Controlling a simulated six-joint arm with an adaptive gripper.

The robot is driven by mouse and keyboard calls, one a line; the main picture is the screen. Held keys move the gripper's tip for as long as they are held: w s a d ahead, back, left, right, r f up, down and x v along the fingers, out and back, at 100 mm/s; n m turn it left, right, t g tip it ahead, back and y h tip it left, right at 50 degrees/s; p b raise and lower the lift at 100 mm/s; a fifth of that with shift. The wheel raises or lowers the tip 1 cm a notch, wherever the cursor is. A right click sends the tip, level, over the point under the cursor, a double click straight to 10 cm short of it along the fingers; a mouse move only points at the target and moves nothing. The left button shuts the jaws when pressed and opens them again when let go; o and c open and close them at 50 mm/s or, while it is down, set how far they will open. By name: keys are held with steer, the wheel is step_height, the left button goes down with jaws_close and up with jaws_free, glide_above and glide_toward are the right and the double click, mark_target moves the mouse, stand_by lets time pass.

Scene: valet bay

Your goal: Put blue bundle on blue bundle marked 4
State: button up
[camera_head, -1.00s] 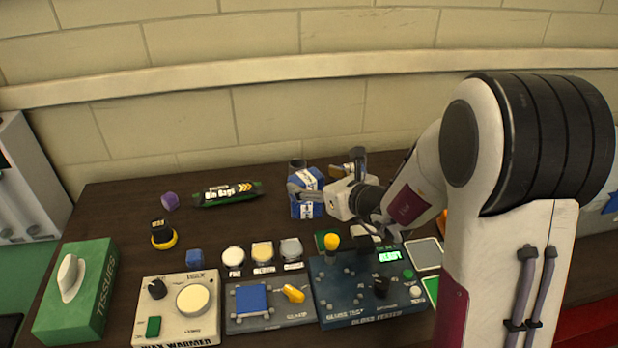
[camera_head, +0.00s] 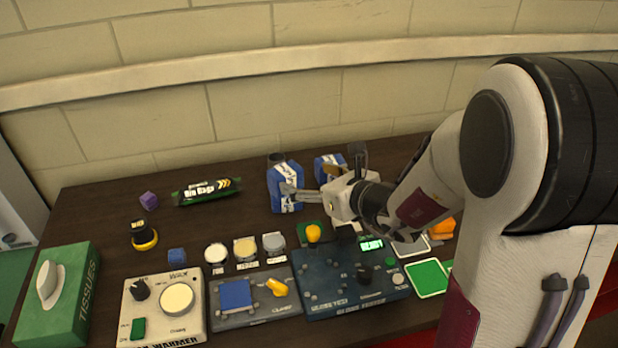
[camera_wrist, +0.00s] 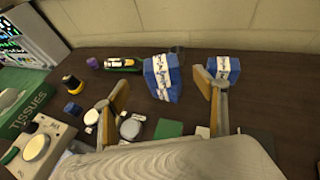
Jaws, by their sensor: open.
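Two blue bundles with white printed bands stand near the back of the table. The nearer, larger-looking blue bundle (camera_head: 285,190) is left of my gripper; it also shows in the wrist view (camera_wrist: 161,80). The other blue bundle (camera_head: 325,165) is partly hidden behind my gripper and appears at the right of the wrist view (camera_wrist: 226,68). I cannot read a 4 on either. My gripper (camera_head: 324,172) is open and empty, fingers spread wide. One finger overlaps the left bundle's right edge in the head view; I cannot tell whether it touches.
Behind the left bundle is a dark cylinder (camera_head: 277,158). A bin bag roll (camera_head: 207,190) and purple block (camera_head: 149,200) lie left. Control panels, including the gloss tester (camera_head: 350,282), line the front. A tissue box (camera_head: 62,290) stands front left.

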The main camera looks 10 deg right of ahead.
stand_by(0.3)
steer(key=s+a+r+n+g+y, duration=0.25)
steer(key=s+a+n, duration=0.35)
steer(key=s+n, duration=0.3)
steer(key=s+a+r+n+g+y, duration=0.1)
steer(key=s+a+r+n+g, duration=0.25)
steer(key=s+a+n, duration=0.45)
steer(key=s+d+n+g+h, duration=0.1)
steer(key=s+d+n+h, duration=0.7)
steer(key=s+d+n, duration=0.6)
steer(key=shift+s+d+f+n, duration=0.25)
steer(key=shift+d+f+n, duration=0.1)
steer(key=shift+d, duration=0.25)
steer(key=shift+h, duration=0.25)
